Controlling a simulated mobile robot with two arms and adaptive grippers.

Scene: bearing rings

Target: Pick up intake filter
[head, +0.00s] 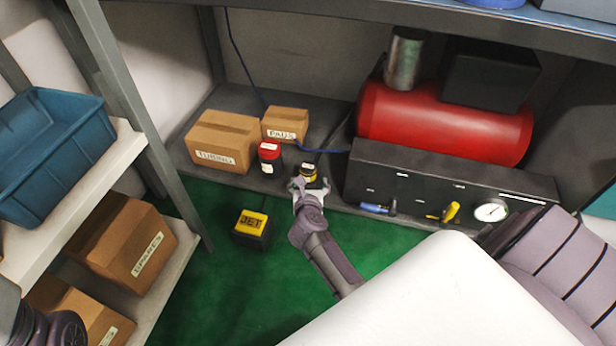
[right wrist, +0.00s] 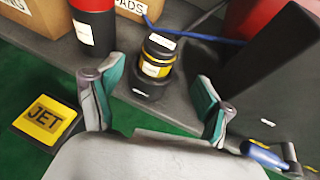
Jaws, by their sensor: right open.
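A small black canister with a yellow band and white label (head: 309,173) stands upright on the lower grey shelf; I take it as the intake filter, though its label is not readable. In the right wrist view the canister (right wrist: 157,58) sits on a dark round base, ahead of and between my fingers. My right gripper (head: 308,190) is open and empty, just in front of the canister at the shelf edge. Its two green-padded fingers (right wrist: 150,80) are spread apart and do not visibly touch it. My left gripper is not in view.
A red-capped black container (head: 269,157) stands left of the canister, before two cardboard boxes (head: 222,142). A black panel with a gauge (head: 490,211) and red tank (head: 445,122) stand to the right. A yellow-topped JET block (head: 251,228) lies on the green floor.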

